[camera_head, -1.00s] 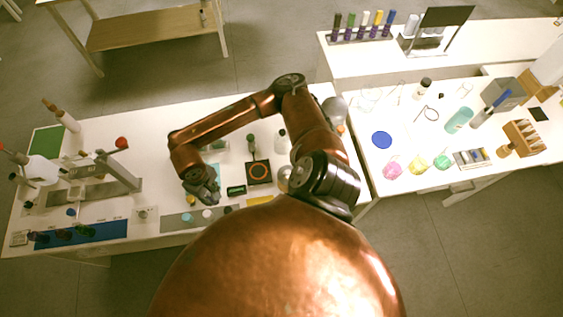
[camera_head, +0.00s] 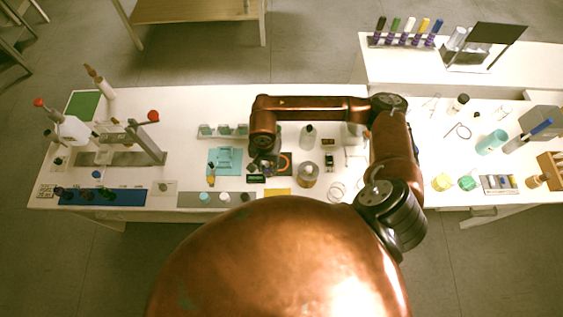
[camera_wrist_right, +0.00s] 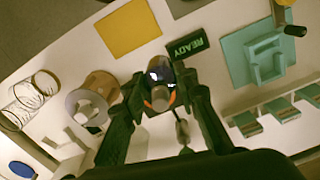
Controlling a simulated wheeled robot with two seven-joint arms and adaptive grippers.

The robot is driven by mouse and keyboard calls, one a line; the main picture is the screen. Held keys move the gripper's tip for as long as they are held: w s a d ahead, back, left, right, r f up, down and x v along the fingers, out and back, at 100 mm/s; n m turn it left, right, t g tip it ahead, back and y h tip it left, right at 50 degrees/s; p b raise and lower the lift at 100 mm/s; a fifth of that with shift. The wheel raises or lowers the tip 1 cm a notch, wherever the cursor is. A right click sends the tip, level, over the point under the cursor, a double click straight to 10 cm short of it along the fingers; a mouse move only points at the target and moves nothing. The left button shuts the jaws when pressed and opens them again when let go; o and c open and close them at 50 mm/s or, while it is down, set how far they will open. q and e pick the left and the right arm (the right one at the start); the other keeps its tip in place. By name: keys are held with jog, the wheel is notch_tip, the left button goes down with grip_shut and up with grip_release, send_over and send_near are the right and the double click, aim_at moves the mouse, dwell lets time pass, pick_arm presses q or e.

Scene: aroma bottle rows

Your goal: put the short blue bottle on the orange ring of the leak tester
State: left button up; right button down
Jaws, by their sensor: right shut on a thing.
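My right gripper (camera_head: 263,166) is over the leak tester in the head view. In the right wrist view the gripper (camera_wrist_right: 162,82) is shut on a small dark bottle with a bluish sheen, the short blue bottle (camera_wrist_right: 159,71). Parts of the orange ring (camera_wrist_right: 172,99) show around and behind the bottle. The ring (camera_head: 287,163) is partly covered by my gripper in the head view. I cannot tell whether the bottle touches the ring. My left gripper is not in view.
A round amber jar (camera_head: 307,175) stands close to the right of the tester. A teal fixture (camera_head: 224,161) is at its left, and a yellow mat (camera_head: 277,193) in front. A rack of teal blocks (camera_head: 222,131) is behind. A bottle (camera_head: 308,137) stands behind the jar.

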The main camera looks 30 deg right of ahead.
jog(key=m, duration=0.2)
jog(key=a+m, duration=0.1)
jog(key=m, duration=0.1)
jog(key=w+r+m, duration=0.1)
jog(key=m, duration=0.1)
jog(key=shift+a+r, duration=0.1)
jog(key=shift+a, duration=0.05)
notch_tip(320, 180, up, 2)
jog(key=w+a+m+p, duration=0.1)
jog(key=w+a+m, duration=0.1)
jog(key=m, duration=1)
jog(key=m+p, duration=0.3)
jog(key=m, duration=0.8)
send_over(280, 163)
notch_tip(280, 163, down, 8)
jog(key=shift+r, duration=0.25)
notch_tip(280, 163, down, 3)
jog(key=shift+w+f+p, duration=0.1)
jog(key=shift+p, duration=0.35)
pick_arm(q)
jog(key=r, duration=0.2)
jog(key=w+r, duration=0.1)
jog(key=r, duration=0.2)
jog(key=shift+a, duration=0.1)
